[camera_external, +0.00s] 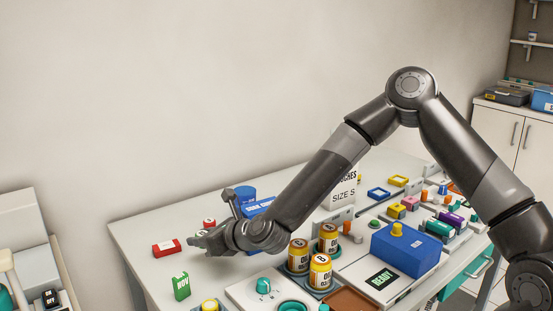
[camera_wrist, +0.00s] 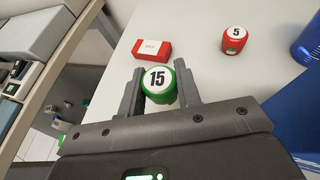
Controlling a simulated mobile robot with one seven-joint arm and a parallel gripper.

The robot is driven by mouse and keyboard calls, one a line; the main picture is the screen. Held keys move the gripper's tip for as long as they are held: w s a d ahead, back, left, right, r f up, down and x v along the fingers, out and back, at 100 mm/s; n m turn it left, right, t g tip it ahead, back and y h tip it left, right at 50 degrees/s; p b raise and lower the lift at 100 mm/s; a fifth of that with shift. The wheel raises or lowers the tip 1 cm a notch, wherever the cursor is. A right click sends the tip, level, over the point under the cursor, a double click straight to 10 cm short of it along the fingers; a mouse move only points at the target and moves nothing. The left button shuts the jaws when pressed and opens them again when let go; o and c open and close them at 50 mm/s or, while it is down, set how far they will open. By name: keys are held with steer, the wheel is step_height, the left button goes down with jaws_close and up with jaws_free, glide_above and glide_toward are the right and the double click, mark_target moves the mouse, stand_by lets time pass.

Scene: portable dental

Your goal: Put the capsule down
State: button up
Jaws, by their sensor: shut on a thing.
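A green capsule (camera_wrist: 158,82) with a white top marked 15 sits between the two fingers of my gripper (camera_wrist: 160,88) in the wrist view, and the fingers are shut on it. In the external view my gripper (camera_external: 202,240) is low over the left part of the white table (camera_external: 138,232). I cannot make out the green capsule clearly there, nor tell whether its underside touches the table.
A red box (camera_wrist: 151,49) lies just beyond the fingers. A red capsule (camera_wrist: 234,40) marked 5 stands further right. Several orange jars (camera_external: 320,272) stand right of my gripper. Blue objects (camera_wrist: 297,105) lie close right.

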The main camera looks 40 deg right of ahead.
step_height(320, 180, up, 4)
steer(key=shift+d+r, duration=0.1)
steer(key=shift+w+d+r, duration=0.1)
steer(key=shift+d+r, duration=0.1)
steer(key=shift+r, duration=0.05)
steer(key=shift+n+g+y, duration=0.4)
steer(key=shift+n+y, duration=0.4)
steer(key=shift+y, duration=0.1)
steer(key=d+r, duration=0.2)
steer(key=d, duration=0.2)
steer(key=d+r, duration=0.2)
steer(key=d, duration=0.2)
steer(key=d+r, duration=0.2)
steer(key=d, duration=0.3)
steer(key=shift+r, duration=0.35)
steer(key=s+d+r+n+g+y, duration=0.1)
steer(key=s+d+r, duration=0.2)
steer(key=d, duration=0.4)
steer(key=s+d+r, duration=0.3)
steer(key=d+r, duration=0.1)
steer(key=d, duration=0.2)
glide_above(261, 205)
steer(key=shift+n, duration=0.3)
step_height(261, 205, down, 7)
steer(key=shift+s+f, duration=0.1)
steer(key=shift+s, duration=0.05)
steer(key=shift+f, duration=2.1)
